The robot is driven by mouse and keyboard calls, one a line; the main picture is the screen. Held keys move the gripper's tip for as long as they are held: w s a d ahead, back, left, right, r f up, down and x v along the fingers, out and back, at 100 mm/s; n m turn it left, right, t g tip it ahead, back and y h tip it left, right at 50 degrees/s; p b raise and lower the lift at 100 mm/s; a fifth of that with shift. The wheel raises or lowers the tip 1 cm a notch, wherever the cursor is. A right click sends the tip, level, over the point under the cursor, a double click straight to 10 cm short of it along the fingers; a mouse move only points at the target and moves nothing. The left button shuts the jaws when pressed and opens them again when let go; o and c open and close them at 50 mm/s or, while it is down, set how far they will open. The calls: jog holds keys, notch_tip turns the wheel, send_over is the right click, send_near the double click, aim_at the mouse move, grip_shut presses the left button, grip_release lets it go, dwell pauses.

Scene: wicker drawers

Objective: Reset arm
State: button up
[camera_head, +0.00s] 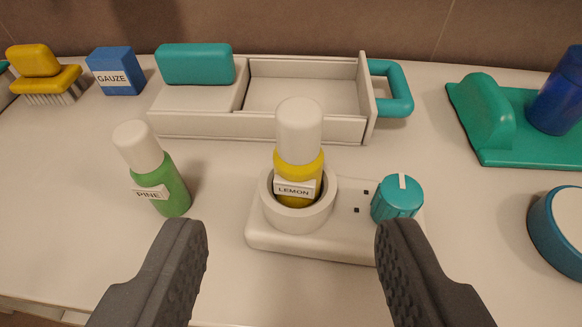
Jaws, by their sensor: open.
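My gripper (291,250) is open, with its two dark textured fingers wide apart at the bottom of the view. Nothing is between the fingertips. Beyond them, a yellow bottle labelled LEMON (298,165) with a white cap stands in the round cup of a white base (342,247). The base has a teal knob (397,199) on its right side, just beyond the right finger. The lower part of the bottle is hidden in the cup.
A green PINE bottle (153,170) stands at left. Behind are an open white drawer box (300,127) with a teal handle, a blue GAUZE box (117,73) and a yellow brush (42,72). A green stand (510,150) and a blue round object (559,228) are at right. Bare tabletop (75,220) lies front left.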

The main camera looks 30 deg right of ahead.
jog(key=w+a+r+n+t+y, duration=0.15)
jog(key=a+r, duration=0.25)
jog(key=r, duration=0.5)
jog(key=w+a+r+n+t+y+b, duration=0.1)
jog(key=a+r+y, duration=0.15)
jog(key=r, duration=0.55)
jog(key=w+a+r+n+t+y, duration=0.1)
jog(key=w+a+r, duration=0.1)
jog(key=a+r, duration=0.5)
jog(key=s+r, duration=0.5)
jog(key=r, duration=0.4)
jog(key=s+r+n+y+b, duration=0.1)
jog(key=s+r, duration=0.5)
jog(key=r, duration=0.2)
jog(key=s+a+r+n, duration=0.1)
jog(key=s+r, duration=0.5)
jog(key=r, duration=0.3)
jog(key=shift+s+r, duration=0.2)
jog(key=shift+r, duration=0.1)
jog(key=shift+n, duration=0.25)
